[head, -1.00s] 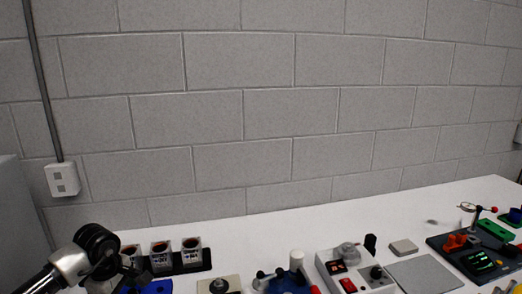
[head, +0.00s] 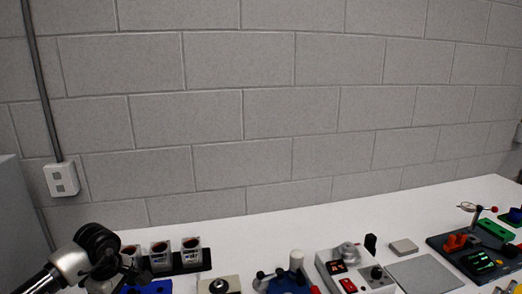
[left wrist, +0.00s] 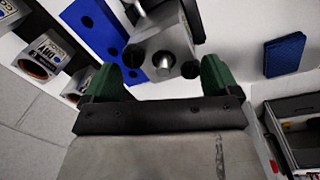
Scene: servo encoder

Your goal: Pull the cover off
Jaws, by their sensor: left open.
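My left gripper (head: 128,275) is low at the left of the head view, over the bench beside a blue plate (head: 152,287). In the left wrist view its two green fingers (left wrist: 160,72) stand wide apart. A grey device with a bright metal shaft (left wrist: 163,62) shows between and beyond the fingers, beside the blue plate with holes (left wrist: 95,28). I see no clear grip on it. I cannot tell which part is the cover. My right gripper is not in view.
Several open-topped labelled cups (head: 191,248) stand in a black rack behind the left gripper. To the right are a beige box with a black knob (head: 219,286), a blue fixture (head: 285,282) and a control box (head: 350,268). A grey mat (head: 425,273) lies farther right.

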